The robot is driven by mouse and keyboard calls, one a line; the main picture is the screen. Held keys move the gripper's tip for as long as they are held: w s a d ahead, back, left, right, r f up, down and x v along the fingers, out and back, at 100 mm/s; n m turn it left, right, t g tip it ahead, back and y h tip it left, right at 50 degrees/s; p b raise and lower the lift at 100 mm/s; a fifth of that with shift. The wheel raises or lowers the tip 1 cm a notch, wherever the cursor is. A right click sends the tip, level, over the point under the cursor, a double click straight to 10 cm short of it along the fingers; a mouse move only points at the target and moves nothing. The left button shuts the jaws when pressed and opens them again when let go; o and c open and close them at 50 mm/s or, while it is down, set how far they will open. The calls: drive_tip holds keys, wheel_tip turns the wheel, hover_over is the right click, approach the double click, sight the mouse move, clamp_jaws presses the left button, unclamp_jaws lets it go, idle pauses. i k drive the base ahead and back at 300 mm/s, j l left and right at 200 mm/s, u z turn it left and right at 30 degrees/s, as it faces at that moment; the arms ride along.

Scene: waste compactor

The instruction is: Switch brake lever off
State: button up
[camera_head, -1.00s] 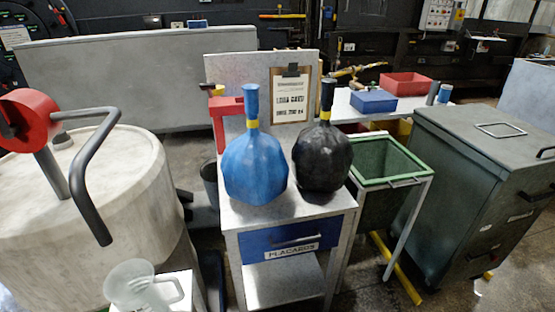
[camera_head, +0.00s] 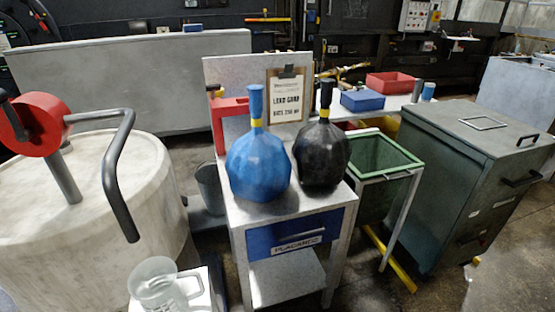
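No part clearly marked as a brake lever shows in the head view. A bent dark grey handle (camera_head: 116,172) is joined to a red round hub (camera_head: 36,124) above a pale drum (camera_head: 85,225) at the left. The handle's free end hangs down in front of the drum. I cannot tell whether this handle is the brake lever. My gripper is not in view.
A metal stand (camera_head: 240,238) in the middle holds a blue bag (camera_head: 258,160) and a black bag (camera_head: 321,157). A clear jug (camera_head: 158,284) stands at the lower left. A green bin (camera_head: 385,160) and a grey lidded cabinet (camera_head: 455,190) stand right.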

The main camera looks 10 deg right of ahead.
sight(459, 244)
drive_tip(key=z, duration=1.35)
drive_tip(key=i+l+u, duration=0.15)
drive_tip(key=i+l, duration=0.25)
drive_tip(key=i, duration=0.3)
drive_tip(key=i+l+u, duration=0.1)
drive_tip(key=i+l, duration=0.35)
drive_tip(key=i, duration=0.2)
drive_tip(key=i+l+u, duration=0.15)
drive_tip(key=i+l, duration=0.4)
drive_tip(key=i, duration=0.1)
